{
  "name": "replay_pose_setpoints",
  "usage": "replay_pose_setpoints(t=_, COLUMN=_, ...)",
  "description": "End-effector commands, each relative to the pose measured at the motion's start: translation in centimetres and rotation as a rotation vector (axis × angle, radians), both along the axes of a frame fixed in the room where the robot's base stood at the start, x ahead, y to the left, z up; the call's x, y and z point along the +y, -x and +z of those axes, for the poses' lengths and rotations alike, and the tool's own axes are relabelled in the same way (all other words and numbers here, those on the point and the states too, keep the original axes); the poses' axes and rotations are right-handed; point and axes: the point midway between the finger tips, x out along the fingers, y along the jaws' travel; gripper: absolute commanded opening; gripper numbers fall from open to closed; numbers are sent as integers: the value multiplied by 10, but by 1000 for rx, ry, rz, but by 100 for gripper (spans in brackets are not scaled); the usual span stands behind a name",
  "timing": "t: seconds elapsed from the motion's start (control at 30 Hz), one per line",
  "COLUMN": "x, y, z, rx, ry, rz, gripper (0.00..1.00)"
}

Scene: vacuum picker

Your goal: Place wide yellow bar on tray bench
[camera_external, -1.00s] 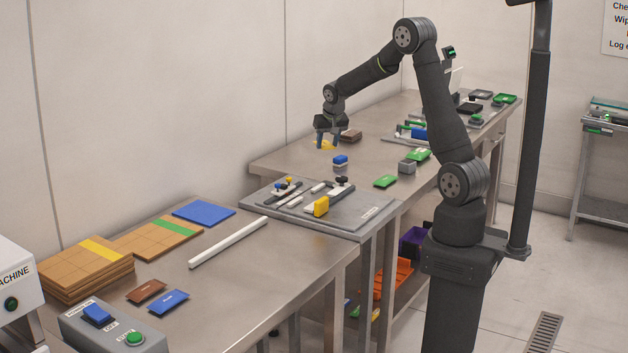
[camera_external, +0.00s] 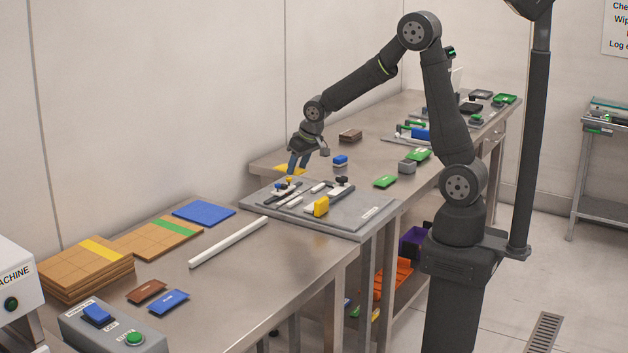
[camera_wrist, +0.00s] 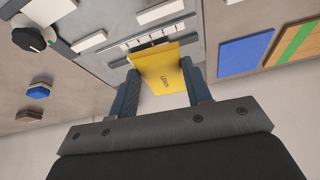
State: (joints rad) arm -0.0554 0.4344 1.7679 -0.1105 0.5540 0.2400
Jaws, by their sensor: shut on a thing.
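The wide yellow bar (camera_wrist: 157,78) is a flat yellow piece with small dark lettering. In the wrist view it sits between the two fingers of my gripper (camera_wrist: 160,92), which is shut on it. In the outside view the yellow bar (camera_external: 289,169) shows beneath my gripper (camera_external: 298,160), partly hidden by the fingers. It is above the back left edge of the grey fixture plate (camera_external: 361,225). I cannot tell which surface the task calls the tray bench.
The plate carries a yellow block (camera_external: 321,206), white strips and dark knobs. To its left lie a blue sheet (camera_external: 204,212), a white rod (camera_external: 229,242) and brown boards (camera_external: 88,274). A small blue block (camera_external: 340,160) and a green piece (camera_external: 385,181) lie on the far bench.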

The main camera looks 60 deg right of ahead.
Motion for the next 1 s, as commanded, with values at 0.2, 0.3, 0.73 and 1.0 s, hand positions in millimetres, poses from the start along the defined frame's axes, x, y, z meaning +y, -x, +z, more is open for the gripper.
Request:
replay_pose_setpoints(t=0.2, x=88, y=55, z=-6, rx=0, ry=-1, rz=230, gripper=22)
replay_pose_setpoints(t=0.3, x=118, y=82, z=-10, rx=0, ry=0, rz=321, gripper=22)
replay_pose_setpoints(t=0.73, x=173, y=137, z=-22, rx=-1, ry=2, rz=499, gripper=22)
replay_pose_setpoints(t=1.0, x=228, y=143, z=-55, rx=0, ry=4, rz=504, gripper=22)
